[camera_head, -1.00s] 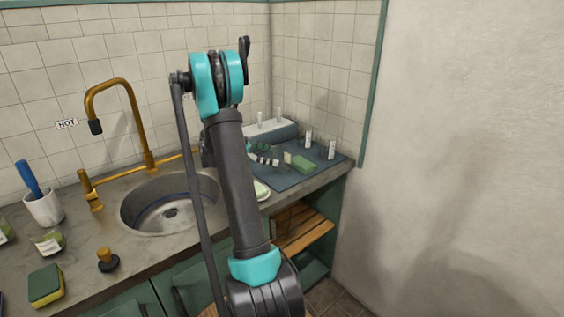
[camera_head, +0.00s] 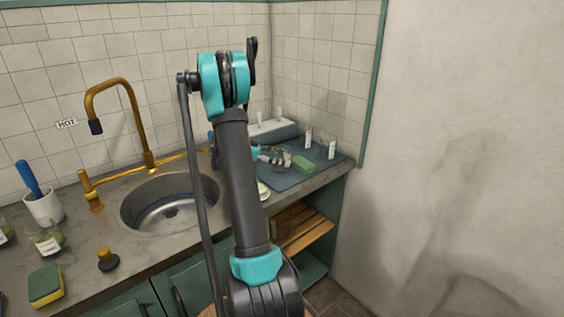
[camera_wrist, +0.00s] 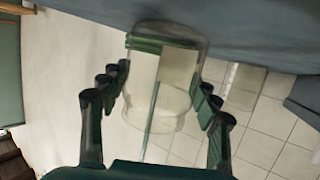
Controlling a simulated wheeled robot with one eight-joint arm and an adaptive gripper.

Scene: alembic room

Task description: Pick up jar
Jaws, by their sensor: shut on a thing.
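The view is turned over, and the jar's green end is close to the blue-grey mat (camera_wrist: 255,28). I cannot tell whether it touches the mat. My gripper is shut on the jar, with fingers on both sides. In the head view my gripper (camera_head: 270,158) is low over the mat (camera_head: 325,168) at the counter's right end; the jar is hard to make out there.
The sink (camera_head: 165,203) and brass tap (camera_head: 140,120) are left. Another jar (camera_head: 47,241) and a sponge (camera_head: 46,285) are far left.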

